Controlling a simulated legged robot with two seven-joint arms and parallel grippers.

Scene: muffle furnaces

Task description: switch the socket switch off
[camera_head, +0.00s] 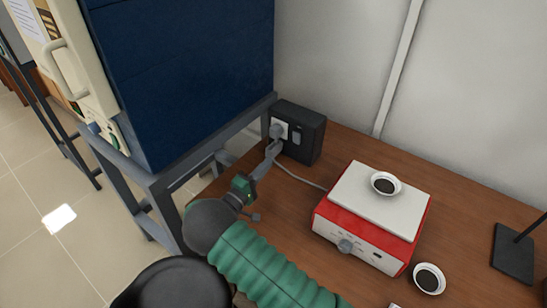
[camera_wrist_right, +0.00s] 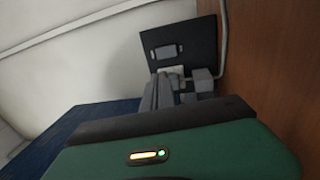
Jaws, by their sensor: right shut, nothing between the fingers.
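The socket (camera_head: 301,130) is a black box standing at the back of the wooden table, against the wall. A grey plug sits in its white outlet (camera_head: 280,128), and a small grey switch (camera_head: 296,135) is beside it on the front face. My right gripper (camera_head: 275,148) is shut and empty, with its tips right at the socket's front, close below the plug; I cannot tell whether they touch. In the right wrist view the socket's black face (camera_wrist_right: 185,42) and switch (camera_wrist_right: 167,52) show beyond the fingers (camera_wrist_right: 165,88). My left gripper is not in view.
A red and white hotplate device (camera_head: 372,215) with a dish (camera_head: 385,184) on top stands right of my right arm. Another dish (camera_head: 429,278) and a black stand (camera_head: 513,255) are farther right. A blue furnace (camera_head: 185,75) on a metal frame (camera_head: 155,185) is close on the left.

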